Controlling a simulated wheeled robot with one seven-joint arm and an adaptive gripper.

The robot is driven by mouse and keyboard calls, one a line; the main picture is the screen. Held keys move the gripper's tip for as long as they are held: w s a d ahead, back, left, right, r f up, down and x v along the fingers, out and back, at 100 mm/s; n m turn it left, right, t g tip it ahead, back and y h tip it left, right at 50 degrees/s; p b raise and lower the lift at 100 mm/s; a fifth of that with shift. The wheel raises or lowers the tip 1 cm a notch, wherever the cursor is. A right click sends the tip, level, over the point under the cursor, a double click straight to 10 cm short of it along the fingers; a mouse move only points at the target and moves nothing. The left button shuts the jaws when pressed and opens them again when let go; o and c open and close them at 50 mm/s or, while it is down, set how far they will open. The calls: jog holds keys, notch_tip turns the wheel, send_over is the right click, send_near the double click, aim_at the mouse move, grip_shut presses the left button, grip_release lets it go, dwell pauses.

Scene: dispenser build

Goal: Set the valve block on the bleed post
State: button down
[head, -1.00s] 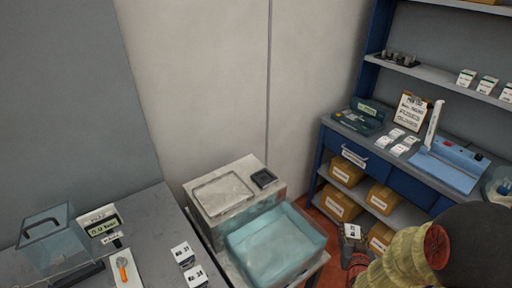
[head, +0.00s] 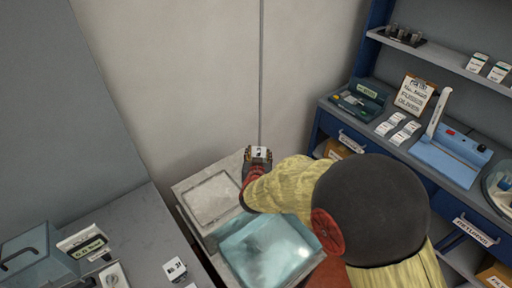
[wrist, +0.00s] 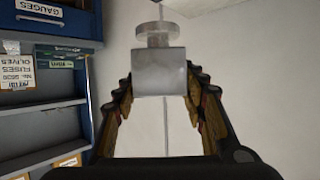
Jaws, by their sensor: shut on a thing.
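The valve block (wrist: 160,70) is a grey metal block with a round knob, seen in the wrist view between the two fingers of my gripper (wrist: 165,92). In the head view my gripper (head: 257,158) is over the back right corner of the pale bench unit, with a small light piece at its tip. The gripper is shut on the block and holds it up, against a background of bare wall in the wrist view. I cannot make out the bleed post in either view; my arm and gripper cover part of the bench unit.
The pale bench unit has a shallow square recess (head: 212,198) and a translucent blue tray (head: 262,250) in front, partly under my arm. A blue shelf counter (head: 390,108) with tools stands right.

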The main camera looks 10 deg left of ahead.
jog(key=shift+a+r, duration=0.1)
jog(key=shift+a, duration=0.1)
jog(key=shift+f+b, duration=2.35)
jog(key=shift+f, duration=0.5)
jog(key=shift+s+f+b, duration=0.1)
jog(key=shift+f+b, duration=0.2)
jog(key=shift+f, duration=0.3)
jog(key=c, duration=1.4)
grip_release()
jog(key=shift+o, duration=0.3)
jog(key=shift+s+d+f, duration=0.1)
jog(key=shift+s+r+p, duration=0.4)
jog(key=shift+s+p, duration=0.05)
jog(key=shift+s, duration=0.2)
jog(key=p+v, duration=0.4)
jog(key=v, duration=0.5)
jog(key=shift+s, duration=0.25)
jog(key=shift+d, duration=0.1)
